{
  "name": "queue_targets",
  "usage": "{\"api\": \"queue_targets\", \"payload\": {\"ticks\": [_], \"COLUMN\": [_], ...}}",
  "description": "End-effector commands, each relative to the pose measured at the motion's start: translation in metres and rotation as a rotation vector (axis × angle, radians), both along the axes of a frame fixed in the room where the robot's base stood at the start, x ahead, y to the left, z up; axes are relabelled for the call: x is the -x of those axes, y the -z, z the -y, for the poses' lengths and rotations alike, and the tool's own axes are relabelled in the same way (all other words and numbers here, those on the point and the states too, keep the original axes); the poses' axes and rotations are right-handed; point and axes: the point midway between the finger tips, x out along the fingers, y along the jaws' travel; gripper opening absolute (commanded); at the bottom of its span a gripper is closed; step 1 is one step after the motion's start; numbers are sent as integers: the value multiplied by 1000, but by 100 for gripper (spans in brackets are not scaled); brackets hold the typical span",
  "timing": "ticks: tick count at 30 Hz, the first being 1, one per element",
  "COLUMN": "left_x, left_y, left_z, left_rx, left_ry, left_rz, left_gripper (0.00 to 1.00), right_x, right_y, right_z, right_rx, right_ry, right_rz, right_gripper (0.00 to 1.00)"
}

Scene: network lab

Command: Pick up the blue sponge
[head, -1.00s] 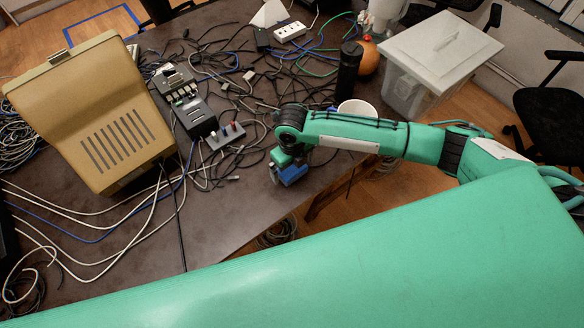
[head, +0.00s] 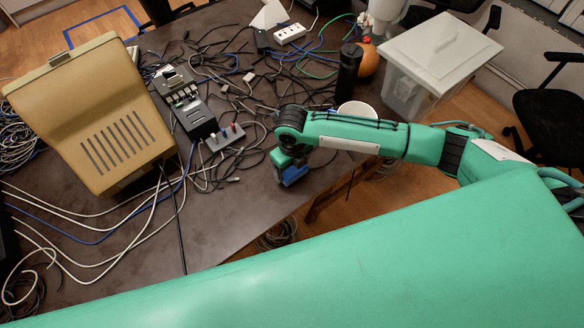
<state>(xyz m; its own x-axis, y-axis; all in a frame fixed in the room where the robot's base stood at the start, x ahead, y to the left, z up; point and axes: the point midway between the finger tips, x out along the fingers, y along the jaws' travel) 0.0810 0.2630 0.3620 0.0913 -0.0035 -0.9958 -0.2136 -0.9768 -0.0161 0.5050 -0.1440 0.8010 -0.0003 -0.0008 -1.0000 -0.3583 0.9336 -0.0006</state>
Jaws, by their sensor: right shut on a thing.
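The blue sponge (head: 294,175) shows below my right gripper (head: 284,174), near the table's right front edge. My right gripper is shut on the sponge; the wrist hides part of the jaws and of the sponge. I cannot tell whether the sponge touches the table or is just above it. My left gripper is not in view.
The table (head: 225,222) holds a beige monitor-like case (head: 92,110), black boxes with switches (head: 195,115) and many tangled cables. A white cup (head: 357,108), a dark bottle (head: 348,70) and an orange ball (head: 369,60) stand behind my right arm. A lidded clear bin (head: 405,95) is at right.

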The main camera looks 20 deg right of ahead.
Motion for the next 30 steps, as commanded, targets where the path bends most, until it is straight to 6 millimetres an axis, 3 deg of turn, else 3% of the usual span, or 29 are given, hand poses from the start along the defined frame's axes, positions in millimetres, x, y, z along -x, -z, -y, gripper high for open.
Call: {"api": "queue_targets", "payload": {"ticks": [5, 18, 24, 30], "left_x": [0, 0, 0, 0], "left_y": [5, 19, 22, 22], "left_z": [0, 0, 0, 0], "left_rx": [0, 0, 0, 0], "left_ry": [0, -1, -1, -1], "left_rz": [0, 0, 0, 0], "left_gripper": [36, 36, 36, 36], "right_x": [-1, -1, -1, 0], "right_y": [-29, -150, -180, -190], "right_z": [0, 0, 0, 0], "right_rx": [-2, -2, -2, 0], "right_ry": [-2, -1, -1, 1], "right_rz": [6, 6, 2, 1], "right_gripper": [55, 55, 55, 55]}}
